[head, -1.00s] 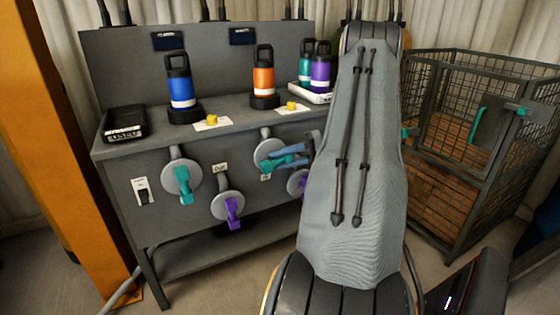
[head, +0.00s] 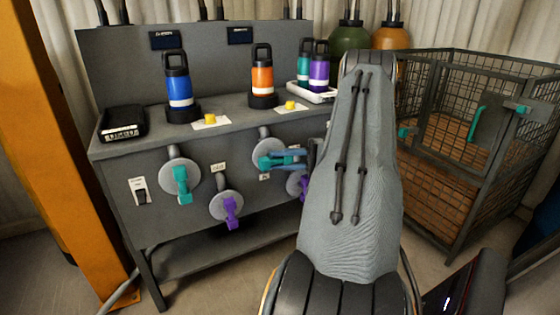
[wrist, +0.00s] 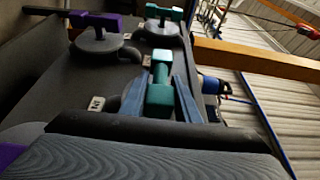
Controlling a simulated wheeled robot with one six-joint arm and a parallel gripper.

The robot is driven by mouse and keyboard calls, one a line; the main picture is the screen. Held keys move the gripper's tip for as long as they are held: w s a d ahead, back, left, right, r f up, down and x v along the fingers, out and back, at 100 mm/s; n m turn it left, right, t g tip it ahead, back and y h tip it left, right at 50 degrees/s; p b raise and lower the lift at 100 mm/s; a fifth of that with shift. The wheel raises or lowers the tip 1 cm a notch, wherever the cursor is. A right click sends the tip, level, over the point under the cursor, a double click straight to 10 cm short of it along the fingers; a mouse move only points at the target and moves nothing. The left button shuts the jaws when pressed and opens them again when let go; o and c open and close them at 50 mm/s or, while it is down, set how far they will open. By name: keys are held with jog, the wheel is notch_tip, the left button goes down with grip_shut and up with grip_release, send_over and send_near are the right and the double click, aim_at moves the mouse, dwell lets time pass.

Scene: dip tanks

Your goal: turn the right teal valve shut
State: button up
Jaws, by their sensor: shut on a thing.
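The right teal valve (head: 268,161) is on the front panel of the grey bench, a round grey disc with a teal handle. Its handle points sideways to the right, toward my gripper. My gripper (head: 291,158) has blue fingers, one on each side of the handle, and is shut on it. In the wrist view the teal handle (wrist: 160,92) sits between the blue fingers (wrist: 162,100). The left teal valve (head: 182,183) has its handle hanging down. My arm hides part of the panel right of the valve.
A purple valve (head: 230,208) hangs lower between the teal ones; another purple valve (head: 297,185) is partly hidden just below my gripper. Blue (head: 180,88) and orange (head: 262,80) bottles stand on the bench. A wire cage (head: 470,150) stands at the right.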

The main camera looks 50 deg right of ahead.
jog(key=o, duration=0.8)
jog(key=shift+a+f, duration=0.1)
jog(key=shift+a, duration=0.05)
jog(key=shift+c, duration=0.2)
jog(key=v, duration=0.8)
